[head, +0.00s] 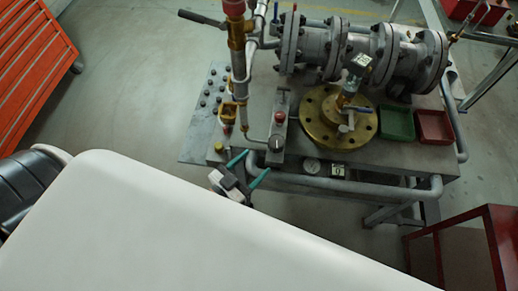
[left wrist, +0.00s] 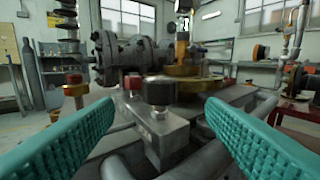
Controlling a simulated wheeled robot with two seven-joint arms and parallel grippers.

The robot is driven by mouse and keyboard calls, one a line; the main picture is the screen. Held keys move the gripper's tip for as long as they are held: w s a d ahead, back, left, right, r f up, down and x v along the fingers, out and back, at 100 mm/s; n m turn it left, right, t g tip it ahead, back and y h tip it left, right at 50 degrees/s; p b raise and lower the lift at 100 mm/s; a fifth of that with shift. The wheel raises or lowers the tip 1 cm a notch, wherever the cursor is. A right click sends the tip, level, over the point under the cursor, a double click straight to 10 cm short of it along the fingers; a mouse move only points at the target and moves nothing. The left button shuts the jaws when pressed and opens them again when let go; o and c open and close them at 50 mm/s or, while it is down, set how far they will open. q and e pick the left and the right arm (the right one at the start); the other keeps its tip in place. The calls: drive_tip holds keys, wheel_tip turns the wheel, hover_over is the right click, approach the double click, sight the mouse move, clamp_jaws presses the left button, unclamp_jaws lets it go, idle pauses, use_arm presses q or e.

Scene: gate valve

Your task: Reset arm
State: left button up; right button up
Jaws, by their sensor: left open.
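My left gripper (head: 259,161) is at the front edge of the grey workbench (head: 225,132). Its two teal fingers are spread apart with nothing between them. In the left wrist view the open fingers (left wrist: 167,112) frame a small grey control box (left wrist: 165,130) with a black knob (left wrist: 158,92), which stands beyond the fingertips. That box (head: 282,106) is also on the bench in the head view, just past the gripper. My right gripper is in neither view.
A brass flange (head: 316,119) and a grey flanged valve pipe (head: 312,45) sit on the bench. Green (head: 396,124) and red (head: 434,127) trays are at right. A pipe rail (head: 400,190) runs along the front. An orange cabinet (head: 30,60) stands left, with open floor between.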

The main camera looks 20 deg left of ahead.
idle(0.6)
use_arm(q)
drive_tip(key=s+a+r+n+g+y, duration=0.1)
drive_tip(key=s+a+r+g+y, duration=0.15)
drive_tip(key=s+g, duration=0.35)
drive_tip(key=s+a+r+n+g+y, duration=0.1)
drive_tip(key=s+a+r+g+y, duration=0.2)
drive_tip(key=g, duration=0.4)
wheel_tip(320, 180, down, 26)
drive_tip(key=s+d+g, duration=0.1)
drive_tip(key=d+g, duration=0.1)
drive_tip(key=s+a+f, duration=0.1)
drive_tip(key=s+f, duration=0.7)
drive_tip(key=s+a+f+g, duration=0.1)
drive_tip(key=s+a+f, duration=0.1)
drive_tip(key=s+f, duration=0.7)
drive_tip(key=shift+s+a+f+m, duration=0.2)
drive_tip(key=shift+s+a+m, duration=0.05)
drive_tip(key=shift+m, duration=0.05)
